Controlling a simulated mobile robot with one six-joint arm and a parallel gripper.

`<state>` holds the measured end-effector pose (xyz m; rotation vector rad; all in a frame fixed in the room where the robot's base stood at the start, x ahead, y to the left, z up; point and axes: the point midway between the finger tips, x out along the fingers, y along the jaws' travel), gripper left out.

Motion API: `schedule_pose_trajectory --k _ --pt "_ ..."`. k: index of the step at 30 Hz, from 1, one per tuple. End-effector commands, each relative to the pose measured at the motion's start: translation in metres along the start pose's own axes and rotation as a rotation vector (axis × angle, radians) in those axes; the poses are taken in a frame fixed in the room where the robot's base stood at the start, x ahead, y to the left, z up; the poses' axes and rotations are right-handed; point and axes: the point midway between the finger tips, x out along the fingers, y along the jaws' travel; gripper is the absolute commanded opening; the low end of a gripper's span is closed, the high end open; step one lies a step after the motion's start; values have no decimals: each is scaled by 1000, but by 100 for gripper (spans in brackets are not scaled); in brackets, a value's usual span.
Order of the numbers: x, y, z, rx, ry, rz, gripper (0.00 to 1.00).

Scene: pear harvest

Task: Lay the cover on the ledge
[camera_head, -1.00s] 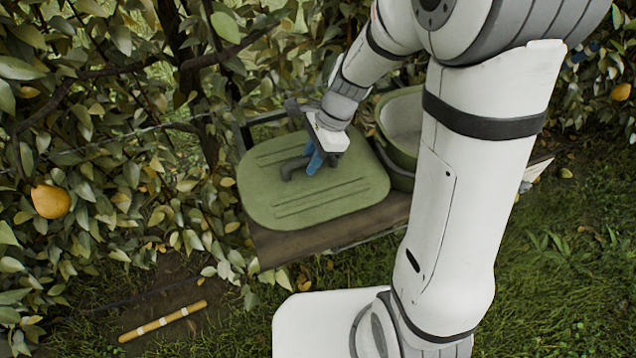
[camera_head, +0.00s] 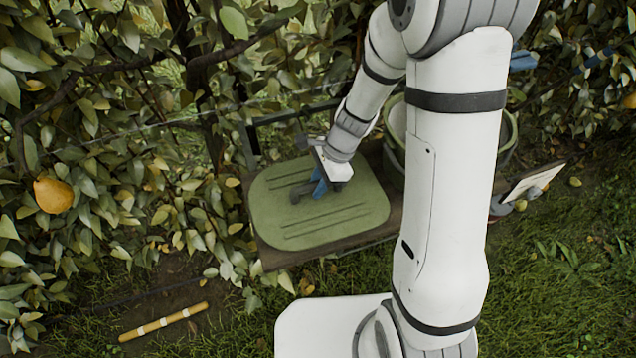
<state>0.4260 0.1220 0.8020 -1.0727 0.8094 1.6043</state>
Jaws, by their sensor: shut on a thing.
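The cover (camera_head: 340,222) is a flat green lid with rounded corners, grooves on top and a dark handle in its middle. It is over the brown ledge (camera_head: 275,257), left of the bucket. It looks level; I cannot tell whether its underside touches the ledge. My gripper (camera_head: 318,188), with blue fingers, is shut on the cover's handle. The fingertips are partly hidden by my wrist.
A green bucket (camera_head: 397,150) stands on the ledge to the right, partly behind my arm. A leafy hedge with a pear (camera_head: 53,195) is at left. A yellow banded stick (camera_head: 163,322) lies on the ground. A small board (camera_head: 532,182) is at right.

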Motion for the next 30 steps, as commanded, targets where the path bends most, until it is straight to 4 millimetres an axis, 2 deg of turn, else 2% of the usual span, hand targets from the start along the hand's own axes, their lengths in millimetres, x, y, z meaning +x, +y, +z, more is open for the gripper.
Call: schedule_pose_trajectory --k 1,2,9,16,20,23,30 --pt "3 0 -1 0 0 0 0" --pt "2 0 -1 0 0 0 21" --pt "2 0 0 0 0 1 41" --pt "1 0 0 -1 0 1 41" --pt "-6 -1 1 -2 0 -2 41" --pt "-22 -1 2 -2 0 -4 41" --pt "-75 -1 1 -1 1 -5 41"
